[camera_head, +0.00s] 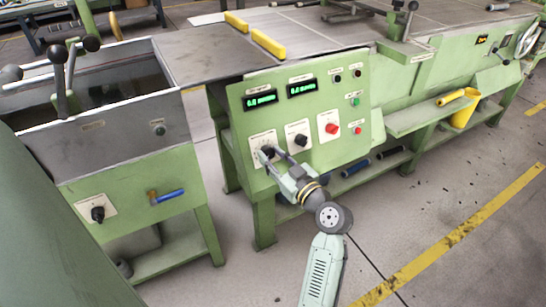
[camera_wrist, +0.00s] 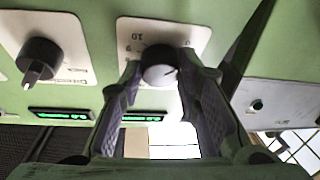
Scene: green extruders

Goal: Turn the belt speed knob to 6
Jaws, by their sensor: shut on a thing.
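A dark knob on a white dial plate (camera_head: 262,139) sits at the lower left of the green control panel. In the wrist view the knob (camera_wrist: 158,67) has a grey face with a thin dark pointer line towards the right. The numbers 10 and 9 show on its plate (camera_wrist: 190,32); the other marks are hidden or blurred. My gripper (camera_head: 273,160) reaches the panel from the front. In the wrist view its two fingers (camera_wrist: 160,75) are closed on either side of the knob, gripping it. I cannot read the knob's setting or label for certain.
A second black knob (camera_head: 298,139) sits just right of the gripped one and also shows in the wrist view (camera_wrist: 38,62). Two green displays (camera_head: 260,99) are above. A sink-like tank (camera_head: 100,135) stands left; floor in front is clear.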

